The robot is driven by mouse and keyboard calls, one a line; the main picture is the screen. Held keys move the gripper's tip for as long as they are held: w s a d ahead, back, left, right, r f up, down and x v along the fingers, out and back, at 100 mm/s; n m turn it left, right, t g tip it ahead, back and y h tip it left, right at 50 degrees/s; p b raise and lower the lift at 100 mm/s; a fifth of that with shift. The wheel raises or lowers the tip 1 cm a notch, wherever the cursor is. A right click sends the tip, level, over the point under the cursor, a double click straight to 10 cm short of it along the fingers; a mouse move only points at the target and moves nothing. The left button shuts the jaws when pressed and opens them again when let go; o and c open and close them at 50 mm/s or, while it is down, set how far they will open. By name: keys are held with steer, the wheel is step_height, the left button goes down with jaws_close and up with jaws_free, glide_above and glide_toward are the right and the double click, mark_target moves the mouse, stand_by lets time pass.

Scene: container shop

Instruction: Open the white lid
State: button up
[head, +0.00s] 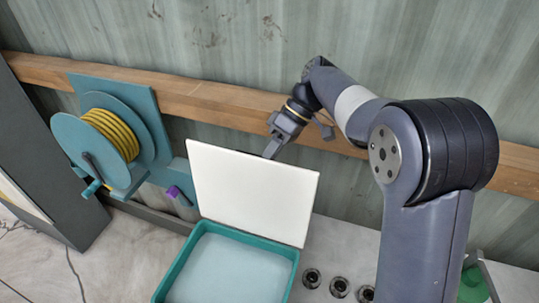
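The white lid (252,192) stands up nearly vertical along the back edge of a teal box (171,278), tilted slightly. The box's top is open toward me and its pale inside shows. My gripper (272,149) is at the lid's top edge, on the far side of it. The fingertip end is partly hidden behind the lid, so I cannot tell whether it touches the lid or how far apart the fingers are.
A teal hose reel (90,140) with yellow hose is at the left on a wooden rail (215,98). A purple-tipped handle (178,194) is left of the lid. Several dark round fittings (312,278) sit right of the box. A corrugated wall (420,50) closes the back.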

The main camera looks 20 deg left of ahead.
steer(key=shift+r, duration=0.1)
steer(key=v, duration=1)
steer(key=shift+w+r, duration=0.25)
steer(key=shift+r, duration=0.05)
steer(key=shift+d, duration=0.1)
steer(key=x, duration=1)
steer(key=shift+s+f, duration=0.25)
steer(key=shift+s, duration=0.2)
steer(key=shift+w, duration=0.15)
